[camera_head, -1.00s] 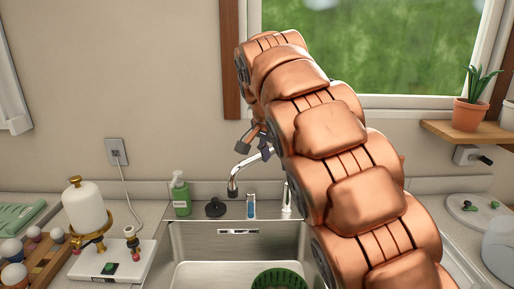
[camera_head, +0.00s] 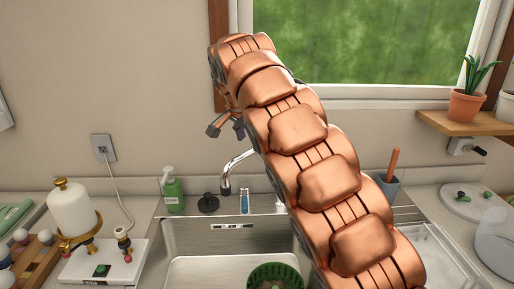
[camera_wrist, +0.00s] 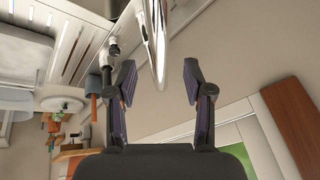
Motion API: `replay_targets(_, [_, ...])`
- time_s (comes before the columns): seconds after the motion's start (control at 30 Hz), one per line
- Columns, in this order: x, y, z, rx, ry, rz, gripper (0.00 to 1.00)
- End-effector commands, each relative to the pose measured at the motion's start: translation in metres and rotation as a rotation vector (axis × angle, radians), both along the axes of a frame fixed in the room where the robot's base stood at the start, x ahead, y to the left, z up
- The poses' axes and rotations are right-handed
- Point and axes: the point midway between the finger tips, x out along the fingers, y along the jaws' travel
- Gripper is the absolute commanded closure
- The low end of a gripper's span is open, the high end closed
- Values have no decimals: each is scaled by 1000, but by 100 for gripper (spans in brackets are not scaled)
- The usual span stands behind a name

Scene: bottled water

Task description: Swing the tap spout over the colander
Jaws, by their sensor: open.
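The chrome tap spout (camera_head: 236,165) arches over the back of the sink, with its outlet left of the colander. The base of the tap is hidden behind my arm. The green colander (camera_head: 275,277) sits in the sink at the bottom of the head view, partly cut off by the frame. My gripper (camera_head: 226,129) is open and empty, above and slightly left of the spout. In the wrist view the spout (camera_wrist: 158,45) lies just beyond the fingertips of my gripper (camera_wrist: 160,80), roughly in line with the gap between them. I see no clear contact.
A green soap bottle (camera_head: 173,194) and a black stopper (camera_head: 208,203) stand on the back ledge, left of the spout. The window is behind.

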Motion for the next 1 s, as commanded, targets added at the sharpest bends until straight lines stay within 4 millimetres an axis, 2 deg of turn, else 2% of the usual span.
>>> replay_targets(0.5, [18, -9, -41, -1, 2, -4, 48])
replay_targets(0.9, [21, -10, -45, 1, -1, -3, 48])
replay_targets(1.0, [21, -10, -45, 1, -1, -4, 58])
